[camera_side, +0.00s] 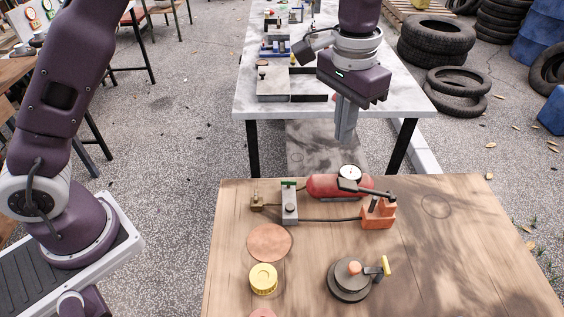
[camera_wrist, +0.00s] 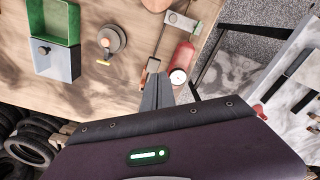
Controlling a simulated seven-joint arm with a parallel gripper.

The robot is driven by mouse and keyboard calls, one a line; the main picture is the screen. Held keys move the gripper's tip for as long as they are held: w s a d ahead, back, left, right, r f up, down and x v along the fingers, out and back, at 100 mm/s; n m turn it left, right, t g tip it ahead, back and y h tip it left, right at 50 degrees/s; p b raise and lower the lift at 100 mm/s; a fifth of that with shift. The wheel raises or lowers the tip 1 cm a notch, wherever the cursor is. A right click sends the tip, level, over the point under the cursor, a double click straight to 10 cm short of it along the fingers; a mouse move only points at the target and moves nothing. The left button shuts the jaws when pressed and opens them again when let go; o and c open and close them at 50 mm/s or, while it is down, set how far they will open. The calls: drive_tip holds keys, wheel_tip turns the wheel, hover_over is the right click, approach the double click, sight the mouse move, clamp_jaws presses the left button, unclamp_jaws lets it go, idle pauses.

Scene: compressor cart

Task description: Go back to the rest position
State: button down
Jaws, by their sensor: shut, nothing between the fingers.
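My gripper (camera_side: 345,120) hangs pointing down above the far edge of the wooden table (camera_side: 460,240), with its fingers closed together and nothing between them. In the wrist view its closed fingers (camera_wrist: 157,92) show near the middle, with the compressor cart's parts beyond them. A red tank (camera_side: 325,186) with a round white gauge (camera_side: 349,173) lies on the wooden table below my gripper. The tank also shows in the wrist view (camera_wrist: 182,58). My gripper is apart from all of these.
A grey valve block with a green handle (camera_side: 289,204), a yellow cap (camera_side: 263,279), a copper disc (camera_side: 270,242) and a dark round part with a yellow handle (camera_side: 350,279) are on the table. A green bin (camera_wrist: 57,22) shows in the wrist view. A marble-topped table (camera_side: 255,112) stands behind.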

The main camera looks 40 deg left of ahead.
drive_tip(key=s+a+r+n+t, duration=0.2)
drive_tip(key=s+a+r+t, duration=0.1)
drive_tip(key=s+a+r, duration=0.9)
drive_tip(key=s+a+f+t, duration=0.1)
drive_tip(key=s+a+f, duration=0.1)
drive_tip(key=s, duration=0.5)
drive_tip(key=s+a+f+t, duration=0.1)
drive_tip(key=s+a+f, duration=0.1)
drive_tip(key=s, duration=0.6)
drive_tip(key=shift+s+a+f+n, duration=0.2)
drive_tip(key=shift+a+n, duration=0.1)
drive_tip(key=shift+n, duration=0.1)
